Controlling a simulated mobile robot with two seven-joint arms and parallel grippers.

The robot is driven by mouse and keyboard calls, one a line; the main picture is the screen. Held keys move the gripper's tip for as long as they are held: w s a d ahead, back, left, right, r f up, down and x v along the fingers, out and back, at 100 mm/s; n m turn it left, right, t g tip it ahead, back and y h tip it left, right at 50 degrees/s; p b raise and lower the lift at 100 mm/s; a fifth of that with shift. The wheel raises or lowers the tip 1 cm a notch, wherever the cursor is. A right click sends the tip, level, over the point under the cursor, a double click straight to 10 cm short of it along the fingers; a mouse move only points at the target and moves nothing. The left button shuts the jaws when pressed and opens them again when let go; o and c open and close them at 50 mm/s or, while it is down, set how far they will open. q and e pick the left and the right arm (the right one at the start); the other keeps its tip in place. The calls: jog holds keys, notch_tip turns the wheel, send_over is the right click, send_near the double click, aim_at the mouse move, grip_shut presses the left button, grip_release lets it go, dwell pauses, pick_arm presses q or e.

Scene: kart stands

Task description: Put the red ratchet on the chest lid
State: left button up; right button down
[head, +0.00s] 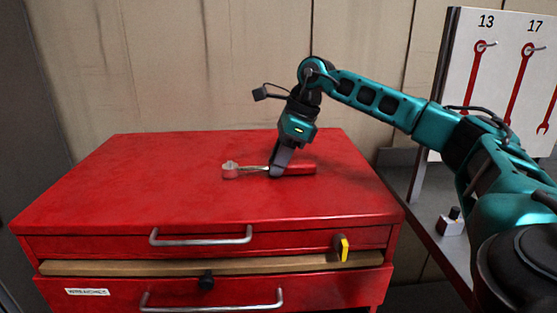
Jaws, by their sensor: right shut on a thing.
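The red tool chest has a flat red lid (150,185). The red ratchet (300,169) lies along the lid near its middle, its round head (231,171) at the left and its red handle at the right. It looks level and appears to touch the lid. My right gripper (275,171) points down from above and is shut on the ratchet near where the shaft meets the handle. The fingers hide that part of the ratchet. My left gripper is not in view.
A white board (505,60) with red wrenches hanging under numbers 13 and 17 stands at the right. Drawers with metal handles (200,240) face front. The lid's left side is clear.

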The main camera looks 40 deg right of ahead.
jog(key=c, duration=1)
grip_release()
jog(key=shift+f, duration=0.1)
jog(key=shift+o, duration=1)
jog(key=p+v, duration=0.1)
jog(key=v, duration=1.1)
jog(key=shift+a, duration=0.1)
